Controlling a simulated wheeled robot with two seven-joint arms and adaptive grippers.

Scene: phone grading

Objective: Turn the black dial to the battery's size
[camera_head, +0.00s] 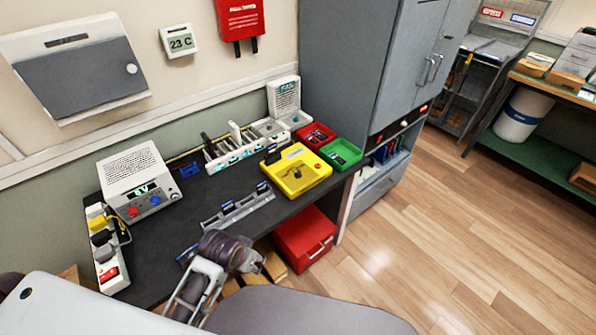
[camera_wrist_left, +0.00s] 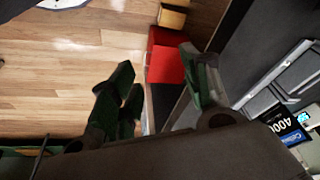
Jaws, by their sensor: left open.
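The yellow tester box (camera_head: 308,176) sits on the dark desk's right part. A small black dial (camera_head: 297,171) is on its top, with a red button beside it; the dial's markings are too small to read. A dark upright piece (camera_head: 271,154) stands at the box's back left; I cannot tell if it is the battery. My left gripper (camera_head: 246,262) is at the desk's front edge, in front of and left of the yellow box, apart from it. In the left wrist view its fingers (camera_wrist_left: 158,92) are spread and empty. My right gripper is not in view.
A grey rack (camera_head: 237,210) lies between gripper and tester. Red (camera_head: 315,135) and green (camera_head: 341,153) trays sit behind and right of the tester. A white power unit (camera_head: 139,182) stands at left. A red bin (camera_head: 305,238) is below the desk. Floor at right is clear.

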